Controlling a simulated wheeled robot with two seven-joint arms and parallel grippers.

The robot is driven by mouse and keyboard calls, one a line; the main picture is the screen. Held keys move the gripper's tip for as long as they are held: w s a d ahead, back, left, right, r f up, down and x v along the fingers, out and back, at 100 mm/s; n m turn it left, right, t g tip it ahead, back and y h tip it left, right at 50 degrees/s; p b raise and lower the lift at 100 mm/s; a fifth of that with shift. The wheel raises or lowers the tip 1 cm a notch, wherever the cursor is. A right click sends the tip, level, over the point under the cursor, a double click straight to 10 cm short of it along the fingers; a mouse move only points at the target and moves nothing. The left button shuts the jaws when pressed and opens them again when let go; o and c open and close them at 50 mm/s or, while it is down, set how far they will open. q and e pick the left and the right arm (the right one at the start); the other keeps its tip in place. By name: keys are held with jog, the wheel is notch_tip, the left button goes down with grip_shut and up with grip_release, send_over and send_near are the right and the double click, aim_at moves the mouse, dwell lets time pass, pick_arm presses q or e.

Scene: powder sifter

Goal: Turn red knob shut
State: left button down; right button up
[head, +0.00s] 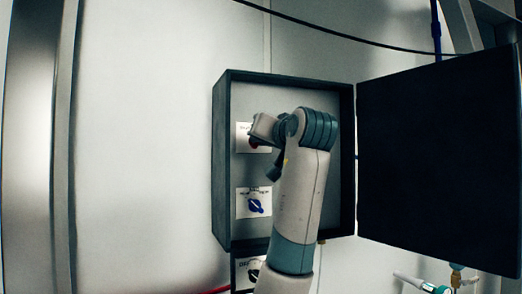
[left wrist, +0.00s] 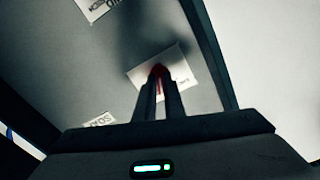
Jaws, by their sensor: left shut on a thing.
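The red knob (head: 254,142) sits on a white label plate (head: 241,131) in the upper part of an open dark box on the wall. My left gripper (head: 262,132) is at the knob and hides most of it in the head view. In the left wrist view the fingers of my left gripper (left wrist: 159,84) are shut on the red knob (left wrist: 157,70), with its white plate (left wrist: 178,63) around it. The knob's exact angle cannot be read. My right gripper is not in view.
The dark box (head: 220,165) has its door (head: 440,160) swung open to the right. A blue knob (head: 255,206) sits below the red one, and another dark knob (head: 253,275) is lower. A blue-handled pipe valve (head: 456,268) is at the lower right.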

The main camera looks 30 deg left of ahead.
pick_arm(q)
jog(key=shift+s+n+b, duration=0.1)
jog(key=shift+n+b, duration=1.2)
jog(key=shift+n, duration=5.3)
jog(key=shift+a, duration=0.1)
jog(key=c, duration=1.8)
grip_release()
jog(key=shift+c, duration=0.2)
jog(key=shift+s, duration=0.1)
